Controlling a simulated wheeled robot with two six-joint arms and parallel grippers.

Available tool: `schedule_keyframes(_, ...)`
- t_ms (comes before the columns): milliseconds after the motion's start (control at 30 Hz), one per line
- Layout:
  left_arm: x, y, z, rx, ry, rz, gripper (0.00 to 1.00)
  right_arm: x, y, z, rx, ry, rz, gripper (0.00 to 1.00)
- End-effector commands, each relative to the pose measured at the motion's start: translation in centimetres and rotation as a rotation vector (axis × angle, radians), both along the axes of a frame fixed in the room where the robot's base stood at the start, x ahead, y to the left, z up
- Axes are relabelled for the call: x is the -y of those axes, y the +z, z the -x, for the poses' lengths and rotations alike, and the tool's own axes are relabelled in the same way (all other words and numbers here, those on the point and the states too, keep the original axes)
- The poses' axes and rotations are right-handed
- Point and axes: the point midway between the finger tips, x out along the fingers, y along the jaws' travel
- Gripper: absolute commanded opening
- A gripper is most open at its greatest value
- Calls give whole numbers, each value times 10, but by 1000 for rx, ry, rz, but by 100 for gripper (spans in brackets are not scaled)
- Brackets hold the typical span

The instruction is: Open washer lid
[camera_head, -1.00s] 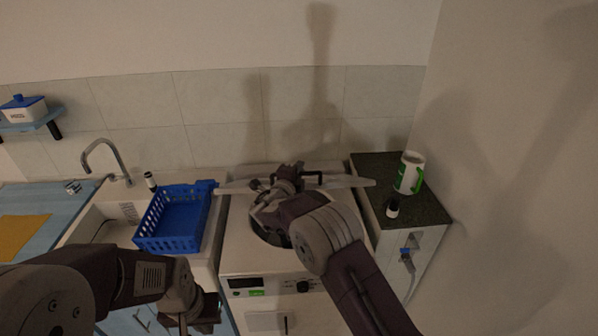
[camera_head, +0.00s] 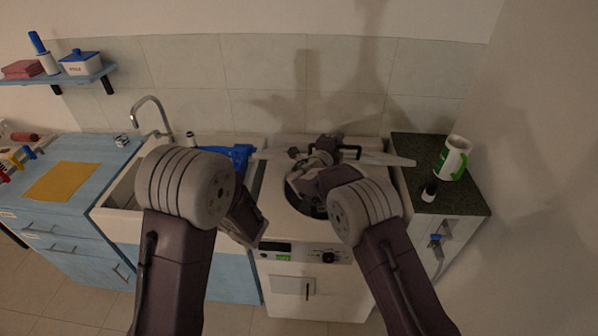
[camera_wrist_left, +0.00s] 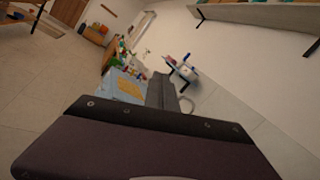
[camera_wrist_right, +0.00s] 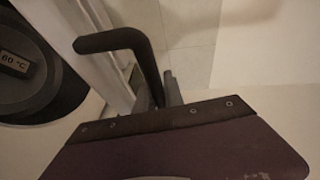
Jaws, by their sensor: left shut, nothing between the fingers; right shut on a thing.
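The white washer (camera_head: 284,270) stands in the middle of the head view, its round drum opening partly hidden by my right arm. Its white lid (camera_head: 392,158) is raised and shows nearly edge-on behind the opening. My right gripper (camera_head: 326,148) is at the lid's dark handle (camera_head: 349,149) and shut on it. The right wrist view shows the bent black handle (camera_wrist_right: 118,40) at the fingertips (camera_wrist_right: 168,88), and the drum opening (camera_wrist_right: 40,70) at left. My left gripper (camera_wrist_left: 163,88) is shut and empty. In the head view it is mostly hidden behind my left arm, in front of the sink.
A blue basket (camera_head: 238,153) by the sink is mostly covered by my left arm. A dark counter (camera_head: 462,196) right of the washer holds a white and green mug (camera_head: 453,160) and a small dark-and-white jar (camera_head: 429,190). A shelf (camera_head: 60,79) hangs at left.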

Motion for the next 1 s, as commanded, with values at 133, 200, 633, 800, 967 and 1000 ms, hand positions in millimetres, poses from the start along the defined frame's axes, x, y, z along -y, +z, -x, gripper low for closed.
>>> schedule_keyframes(133,119,-16,-96,-16,-500,-295,0,0,-2,0,-2,1,0,0)
schedule_keyframes(200,183,-44,-116,-22,-727,-367,0,0,-2,0,-2,1,0,0)
schedule_keyframes(633,308,-187,-90,-240,-1149,-408,0,0,-2,0,-3,1,0,0)
schedule_keyframes(800,307,-185,-97,-238,-1147,-405,0,0,-2,0,-3,1,0,0)
schedule_keyframes(967,306,-179,-124,-234,-1143,-405,0,0,-2,0,-3,1,0,0)
schedule_keyframes(1000,306,-178,-133,-234,-1144,-405,0,0,-2,0,-3,1,0,0)
